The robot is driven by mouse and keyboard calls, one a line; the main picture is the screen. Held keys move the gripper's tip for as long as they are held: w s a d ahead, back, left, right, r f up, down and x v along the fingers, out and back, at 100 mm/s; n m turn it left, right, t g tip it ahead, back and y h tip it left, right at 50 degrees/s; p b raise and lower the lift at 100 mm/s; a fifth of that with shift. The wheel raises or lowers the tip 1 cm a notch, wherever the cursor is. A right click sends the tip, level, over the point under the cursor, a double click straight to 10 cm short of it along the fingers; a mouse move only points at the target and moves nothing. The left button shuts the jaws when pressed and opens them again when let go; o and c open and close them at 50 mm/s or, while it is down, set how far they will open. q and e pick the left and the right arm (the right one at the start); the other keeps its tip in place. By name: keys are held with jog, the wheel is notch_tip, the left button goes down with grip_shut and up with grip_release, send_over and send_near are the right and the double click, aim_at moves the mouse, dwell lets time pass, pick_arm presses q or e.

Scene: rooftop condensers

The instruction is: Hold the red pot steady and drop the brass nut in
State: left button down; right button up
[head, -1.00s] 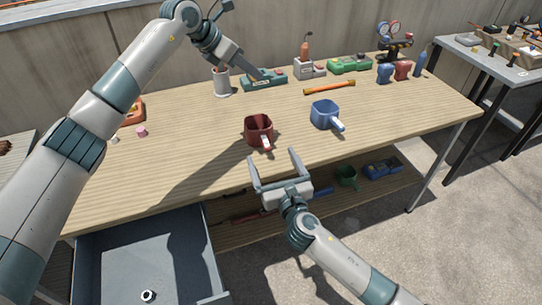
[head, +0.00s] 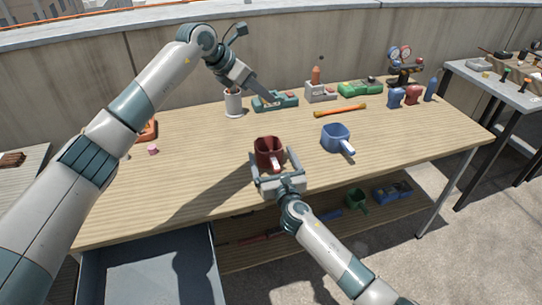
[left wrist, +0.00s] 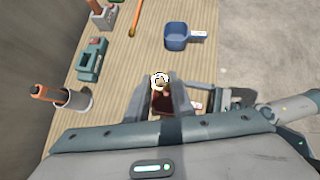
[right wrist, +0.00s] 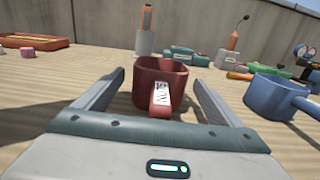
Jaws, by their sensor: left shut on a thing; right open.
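The red pot (head: 268,152) stands upright on the workbench near its front edge, its pale-labelled handle toward me. My right gripper (head: 274,157) is open, with one finger on each side of the pot; the right wrist view shows the pot (right wrist: 160,82) between the fingers, with gaps beside it. My left gripper (head: 271,101) is higher and farther back. In the left wrist view its fingertips are shut on a small pale ring, seemingly the brass nut (left wrist: 160,81). The pot (left wrist: 162,104) shows behind and between those fingers. The nut cannot be made out in the head view.
A blue pot (head: 336,138) stands right of the red one. An orange-handled tool (head: 340,111), a grey cup (head: 233,103) and green holders (head: 360,89) are farther back. An open drawer (head: 150,275) juts out at front left. The bench's left middle is mostly clear.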

jog(key=shift+w+a, duration=0.1)
jog(key=shift+w, duration=0.4)
jog(key=c, duration=1.2)
jog(key=shift+o, duration=0.2)
pick_arm(q)
jog(key=shift+f, duration=0.1)
notch_tip(320, 180, down, 12)
jog(key=shift+r, duration=0.25)
dwell(0.3)
jog(key=c, duration=1.5)
grip_release()
